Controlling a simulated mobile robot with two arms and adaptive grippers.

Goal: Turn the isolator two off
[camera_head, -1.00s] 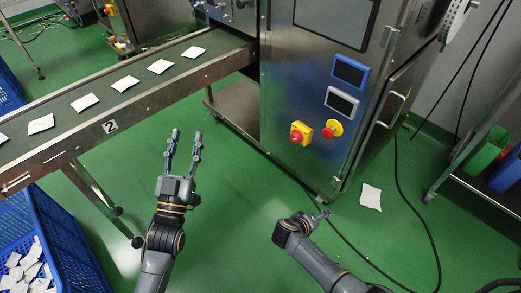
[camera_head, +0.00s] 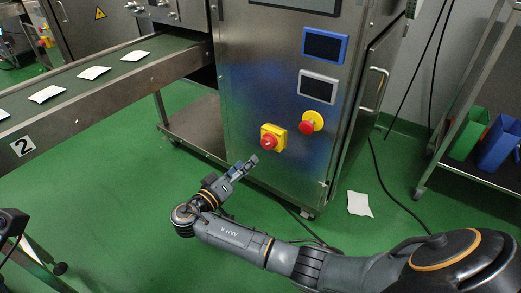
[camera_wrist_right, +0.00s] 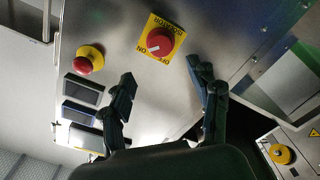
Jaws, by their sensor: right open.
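The isolator (camera_head: 271,138), a red rotary knob on a yellow plate, is on the steel cabinet's front. In the right wrist view the isolator (camera_wrist_right: 160,42) has upside-down lettering, and the knob's white mark seems to point left towards "ON". My right gripper (camera_head: 244,168) is open and empty, below and left of the isolator in the head view. In the wrist view its fingers (camera_wrist_right: 166,84) are spread below the knob, apart from it. A dark piece at the head view's left edge may be my left gripper (camera_head: 12,222); its fingers cannot be made out.
A red emergency button (camera_head: 310,123) on yellow sits right of the isolator, below two small screens (camera_head: 324,46). A conveyor (camera_head: 75,105) with white packets runs at the left. A white packet (camera_head: 359,204) lies on the open green floor. A shelf rack stands at right.

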